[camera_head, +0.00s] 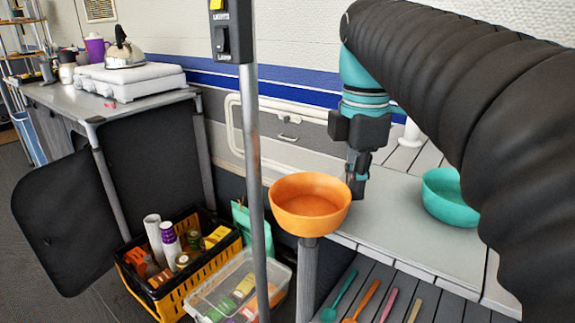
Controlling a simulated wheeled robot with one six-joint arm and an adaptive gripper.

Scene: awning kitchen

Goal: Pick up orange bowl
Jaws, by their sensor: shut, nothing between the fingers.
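The orange bowl (311,206) sits upright, its open top up, at the left corner of the grey table, above a table leg. Much of it appears to reach past the table edge. My gripper (357,188) points down just right of the bowl's rim, its fingers together and empty. Its tips look close to the bowl's right side; I cannot tell whether they touch it. My black sleeved arm comes in from the upper right.
A teal bowl (452,196) stands on the table, partly behind my arm. Several coloured utensils lie on the slatted surface in front. A grey pole (254,150) rises left of the orange bowl. A yellow-black crate (172,300) and a clear bin (210,297) stand below left.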

